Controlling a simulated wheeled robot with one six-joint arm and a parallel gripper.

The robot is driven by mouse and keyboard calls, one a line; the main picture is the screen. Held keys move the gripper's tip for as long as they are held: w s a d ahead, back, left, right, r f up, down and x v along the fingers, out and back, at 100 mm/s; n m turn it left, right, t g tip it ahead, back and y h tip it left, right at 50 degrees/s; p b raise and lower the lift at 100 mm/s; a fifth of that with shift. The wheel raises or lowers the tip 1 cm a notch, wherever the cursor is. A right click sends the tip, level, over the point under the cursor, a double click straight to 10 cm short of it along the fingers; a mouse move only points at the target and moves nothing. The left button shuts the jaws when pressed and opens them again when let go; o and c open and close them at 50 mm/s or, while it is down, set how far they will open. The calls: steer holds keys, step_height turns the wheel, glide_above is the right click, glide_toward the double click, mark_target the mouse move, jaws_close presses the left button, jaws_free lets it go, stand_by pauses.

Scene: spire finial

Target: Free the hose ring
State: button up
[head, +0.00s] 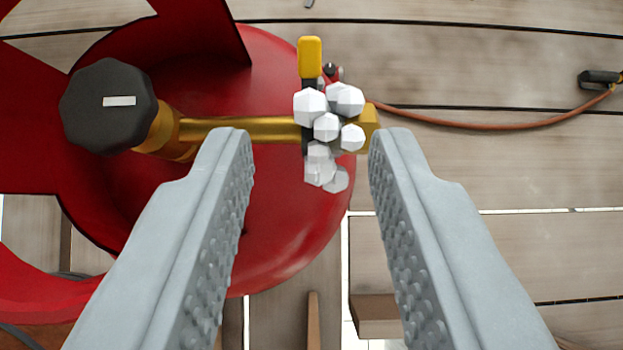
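A brass pipe (240,130) runs right from a valve with a black knob (106,105) above a red tank (285,225). A yellow tab (310,57) stands up from a dark part across the pipe, which may be the hose ring (307,143). A cluster of white, ice-like lumps (325,128) covers most of that part and the pipe around it. My gripper (310,138) is open, one fingertip left and one right of the lumps, with nothing held between them. I cannot tell whether the fingers touch the pipe.
A red guard (195,35) rises at the upper left, around the valve. An orange-brown hose (500,127) runs right from behind the pipe's end to a black nozzle (600,78) at the right edge. Wooden planks (480,60) with dark gaps lie beyond, mostly clear.

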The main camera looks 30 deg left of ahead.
steer(key=v, duration=0.7)
stand_by(0.4)
